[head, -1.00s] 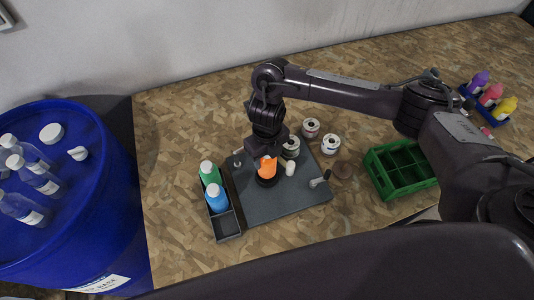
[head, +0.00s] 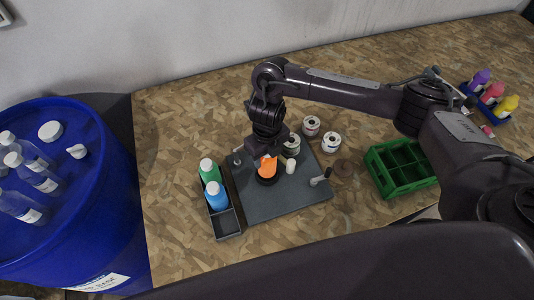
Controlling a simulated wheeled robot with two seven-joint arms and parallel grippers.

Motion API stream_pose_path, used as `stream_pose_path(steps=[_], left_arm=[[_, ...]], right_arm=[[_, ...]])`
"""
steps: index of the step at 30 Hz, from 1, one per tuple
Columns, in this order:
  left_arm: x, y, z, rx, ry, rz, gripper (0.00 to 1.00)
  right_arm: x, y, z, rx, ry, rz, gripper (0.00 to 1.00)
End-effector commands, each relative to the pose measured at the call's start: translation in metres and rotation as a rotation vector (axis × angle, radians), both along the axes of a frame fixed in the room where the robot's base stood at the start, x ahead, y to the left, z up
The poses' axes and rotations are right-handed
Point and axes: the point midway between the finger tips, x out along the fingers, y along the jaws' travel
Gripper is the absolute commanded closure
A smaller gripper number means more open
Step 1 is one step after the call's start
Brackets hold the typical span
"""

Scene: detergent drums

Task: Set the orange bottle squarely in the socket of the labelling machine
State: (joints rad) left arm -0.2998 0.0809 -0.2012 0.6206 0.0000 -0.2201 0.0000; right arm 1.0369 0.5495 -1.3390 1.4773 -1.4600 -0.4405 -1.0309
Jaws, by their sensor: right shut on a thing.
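The orange bottle (head: 267,167) stands at the dark round socket (head: 267,181) on the grey plate of the labelling machine (head: 290,205). Its lower part meets the socket ring and it looks about upright; I cannot tell whether it is fully seated. My right gripper (head: 266,156) is shut on the bottle's upper part from above and hides its top. My left gripper is not in view.
A grey tray (head: 227,222) with a green bottle (head: 209,170) and a blue bottle (head: 217,196) stands left of the plate. White label rolls (head: 330,142) stand behind it. A green crate (head: 400,168) is at right. A blue drum (head: 110,215) holds clear bottles at far left.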

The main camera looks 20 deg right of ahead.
Motion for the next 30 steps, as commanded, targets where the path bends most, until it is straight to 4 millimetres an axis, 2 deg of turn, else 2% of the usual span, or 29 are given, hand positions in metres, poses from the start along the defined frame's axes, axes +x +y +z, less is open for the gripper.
stream_pose_path(steps=[17, 30], left_arm=[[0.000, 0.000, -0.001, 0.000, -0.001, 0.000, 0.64], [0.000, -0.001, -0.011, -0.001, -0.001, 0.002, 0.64]], right_arm=[[0.000, 0.000, -0.001, 0.000, -0.001, 0.000, 0.79], [0.000, 0.000, -0.011, 0.000, -0.001, 0.000, 0.79]])
